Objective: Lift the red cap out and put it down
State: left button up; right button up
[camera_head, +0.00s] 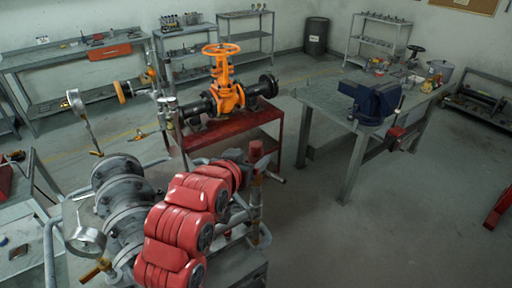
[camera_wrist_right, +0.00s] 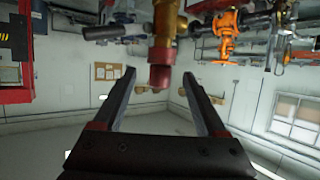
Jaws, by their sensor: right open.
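The red cap (camera_head: 257,148) sits on top of an upright brass-coloured pipe fitting at the middle of the head view. In the right wrist view, which is upside down, the red cap (camera_wrist_right: 159,77) shows at the end of the brass fitting (camera_wrist_right: 164,25). My right gripper (camera_wrist_right: 158,73) is open, and the cap appears between its two fingertips with a gap on each side. I cannot tell how far the fingertips are from it in depth. In the head view my red right arm reaches toward the cap and partly hides the gripper. My left gripper is not in view.
Grey flanged pipework (camera_head: 125,190) with a gauge (camera_head: 86,241) stands left of my arm. Behind is an orange gate valve (camera_head: 225,90) on a red stand (camera_head: 215,136). A workbench (camera_head: 325,98) with a blue vise (camera_head: 370,102) stands at right. The floor at front right is clear.

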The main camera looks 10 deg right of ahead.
aim_at(254, 153)
jog(key=p+x, duration=0.2)
jog(key=x, duration=0.1)
jog(key=shift+w+d, duration=0.15)
jog(key=shift+w, duration=0.15)
jog(key=shift+w+d+f, duration=0.3)
jog(key=shift+w, duration=0.15)
grip_shut()
